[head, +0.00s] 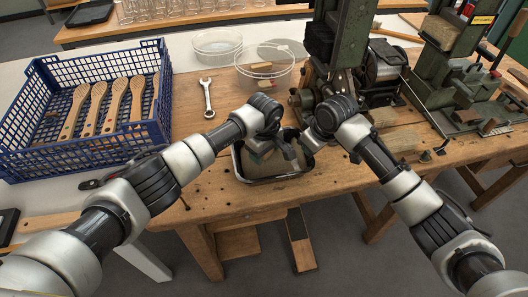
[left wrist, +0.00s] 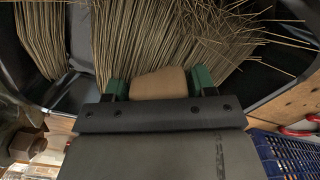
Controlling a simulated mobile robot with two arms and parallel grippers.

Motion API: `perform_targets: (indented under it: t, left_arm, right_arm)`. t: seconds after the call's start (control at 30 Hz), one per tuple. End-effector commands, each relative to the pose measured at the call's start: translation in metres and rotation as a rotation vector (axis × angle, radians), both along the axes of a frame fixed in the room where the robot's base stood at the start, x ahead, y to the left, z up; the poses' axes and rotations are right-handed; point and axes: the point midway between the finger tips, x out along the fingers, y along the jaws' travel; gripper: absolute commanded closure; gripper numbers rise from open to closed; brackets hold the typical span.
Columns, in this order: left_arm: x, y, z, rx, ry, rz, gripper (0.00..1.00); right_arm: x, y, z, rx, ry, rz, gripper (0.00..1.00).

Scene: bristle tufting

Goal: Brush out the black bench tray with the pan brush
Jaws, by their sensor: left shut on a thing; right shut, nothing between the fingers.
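The black bench tray (head: 246,178) sits at the bench's front edge, below my two grippers. In the left wrist view its dark inside (left wrist: 265,80) holds many long tan bristles (left wrist: 150,35). My left gripper (head: 262,153) reaches into the tray. Its green-tipped fingers are shut on a tan wooden piece (left wrist: 158,83), which looks like the handle of the pan brush. The brush head is hidden, and I cannot tell which bristles are the brush's own. My right gripper (head: 303,158) is shut and empty at the tray's right side, close to the left one.
A blue crate (head: 75,158) with several wooden brush bodies (head: 115,100) stands on the left. A wrench (head: 207,98) and clear round dishes (head: 265,68) lie behind the tray. Green machines (head: 345,40) stand at the back and right. Bare bench shows left of the tray.

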Motion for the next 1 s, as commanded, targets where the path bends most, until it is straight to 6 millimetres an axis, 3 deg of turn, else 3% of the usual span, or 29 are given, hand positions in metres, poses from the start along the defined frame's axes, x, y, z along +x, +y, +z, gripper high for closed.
perform_targets:
  t: [0.3,0.5,0.67,1.0]
  left_arm:
    - [-0.026,-0.007,0.001,0.0,0.0,-0.003,0.64]
    - [-0.033,-0.008,0.001,0.001,0.001,0.0,0.64]
    - [-0.03,-0.007,-0.001,0.002,0.001,0.001,0.64]
    - [-0.004,0.0,-0.005,0.004,0.002,0.003,0.64]
  right_arm:
    - [0.0,0.0,0.0,0.0,0.0,0.0,1.0]
    - [0.0,0.0,0.0,0.0,0.0,0.0,1.0]
    - [0.0,0.0,0.0,0.0,0.0,0.0,1.0]
    - [0.0,0.0,0.0,0.0,0.0,0.0,1.0]
